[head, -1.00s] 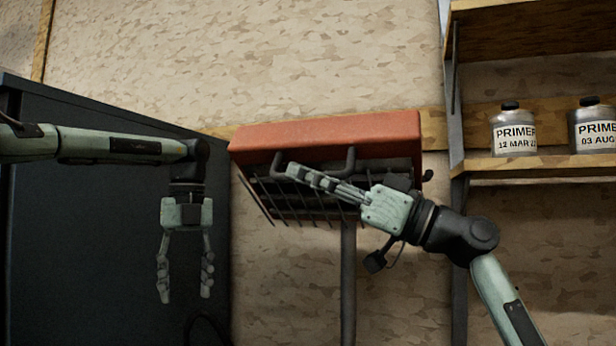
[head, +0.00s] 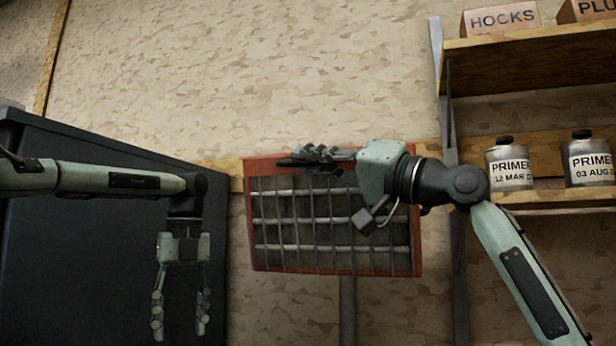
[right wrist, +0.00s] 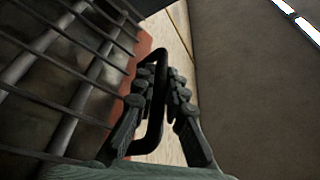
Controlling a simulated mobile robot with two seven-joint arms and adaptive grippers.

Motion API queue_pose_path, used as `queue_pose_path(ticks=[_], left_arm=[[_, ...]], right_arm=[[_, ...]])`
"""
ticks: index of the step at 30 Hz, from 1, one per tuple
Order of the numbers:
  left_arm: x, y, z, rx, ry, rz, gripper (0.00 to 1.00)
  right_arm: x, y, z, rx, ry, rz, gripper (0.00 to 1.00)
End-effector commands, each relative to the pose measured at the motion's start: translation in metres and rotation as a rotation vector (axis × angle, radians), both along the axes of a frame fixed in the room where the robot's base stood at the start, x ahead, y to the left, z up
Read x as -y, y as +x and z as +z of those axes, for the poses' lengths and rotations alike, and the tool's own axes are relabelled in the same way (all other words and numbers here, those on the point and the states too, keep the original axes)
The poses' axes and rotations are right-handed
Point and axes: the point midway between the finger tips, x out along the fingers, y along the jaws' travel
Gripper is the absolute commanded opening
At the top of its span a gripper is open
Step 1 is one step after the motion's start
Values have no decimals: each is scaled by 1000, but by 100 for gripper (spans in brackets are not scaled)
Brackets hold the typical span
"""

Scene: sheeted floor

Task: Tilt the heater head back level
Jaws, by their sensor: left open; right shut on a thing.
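The heater head (head: 418,240) is a red box with a dark wire grille on its front. In the head view the grille now faces me, and the head sits on a grey post (head: 347,310). My right gripper (head: 305,156) is at the head's top edge. In the right wrist view its fingers (right wrist: 168,100) are shut on a black handle (right wrist: 152,130) beside the grille, with the red frame (right wrist: 143,45) behind. In the head view the handle is mostly hidden by the fingers. My left gripper (head: 180,310) hangs open and empty, pointing down, left of the heater.
A dark cabinet (head: 90,250) stands at the left behind my left arm. Wooden shelves at the right hold primer cans (head: 510,165) and a box marked HOOKS (head: 500,18). The wall behind the heater is bare board with a wooden rail.

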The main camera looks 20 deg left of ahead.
Motion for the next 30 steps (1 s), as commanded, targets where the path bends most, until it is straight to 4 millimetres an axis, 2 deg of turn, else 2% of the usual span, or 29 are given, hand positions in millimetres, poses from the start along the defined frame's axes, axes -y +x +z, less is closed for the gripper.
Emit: queue_pose_path(ticks=[4, 12, 30], left_arm=[[0, 0, 0, 0, 0, 0, 49], [0, 0, 0, 0, 0, 0, 49], [0, 0, 0, 0, 0, 0, 49]], right_arm=[[2, 8, 13, -100, 12, -1, 0], [2, 19, 22, -223, 22, -1, 0], [3, 23, 26, -267, 27, -1, 0]])
